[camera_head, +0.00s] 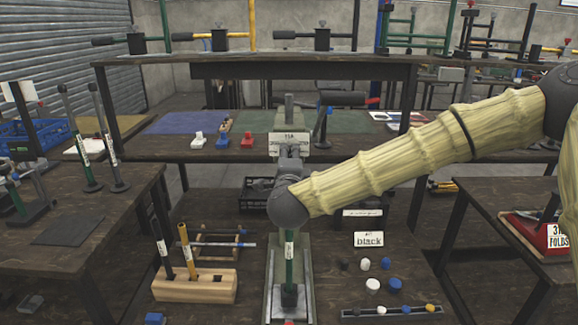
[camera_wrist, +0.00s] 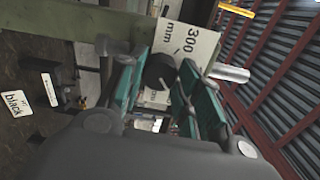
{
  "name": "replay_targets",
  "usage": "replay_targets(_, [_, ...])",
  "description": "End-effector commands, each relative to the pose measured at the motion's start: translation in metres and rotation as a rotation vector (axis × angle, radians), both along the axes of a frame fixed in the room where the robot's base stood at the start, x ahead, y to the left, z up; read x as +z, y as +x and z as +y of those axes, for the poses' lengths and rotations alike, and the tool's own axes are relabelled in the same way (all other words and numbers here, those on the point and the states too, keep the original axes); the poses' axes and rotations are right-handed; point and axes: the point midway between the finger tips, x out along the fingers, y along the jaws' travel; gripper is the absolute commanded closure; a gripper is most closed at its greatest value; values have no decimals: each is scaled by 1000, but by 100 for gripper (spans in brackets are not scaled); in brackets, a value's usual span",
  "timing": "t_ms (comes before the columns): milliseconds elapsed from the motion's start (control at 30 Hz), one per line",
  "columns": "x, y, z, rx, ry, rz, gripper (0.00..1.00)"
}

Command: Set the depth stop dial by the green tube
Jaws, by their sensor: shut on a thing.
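In the wrist view my gripper (camera_wrist: 162,80) has a teal finger on each side of a round black knob (camera_wrist: 158,70), which looks like the depth stop dial. The fingers are shut on it. Behind the knob is a white plate (camera_wrist: 188,42) marked "300 mm"; the rest of its scale is hidden by the knob and fingers. In the head view a green tube (camera_head: 289,265) with a white label stands upright on the middle press, below my dark wrist joint.
A wooden block (camera_head: 195,286) with upright rods stands left of the press. A "black" card (camera_head: 369,240), several loose caps and a rail of coloured pieces (camera_head: 392,311) lie to the right. A silver rod (camera_wrist: 229,72) sticks out close to my fingers.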

Motion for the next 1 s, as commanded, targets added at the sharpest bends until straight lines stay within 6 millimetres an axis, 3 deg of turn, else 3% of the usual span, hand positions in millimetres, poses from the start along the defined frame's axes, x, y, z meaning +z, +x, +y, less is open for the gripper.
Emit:
replay_targets(400, [-2, 0, -1, -2, 172, 2, 90])
replay_targets(933, [-1, 0, -1, -2, 192, 2, 90])
replay_targets(967, [-1, 0, -1, -2, 192, 2, 61])
replay_targets(1000, [-1, 0, -1, -2, 191, 2, 53])
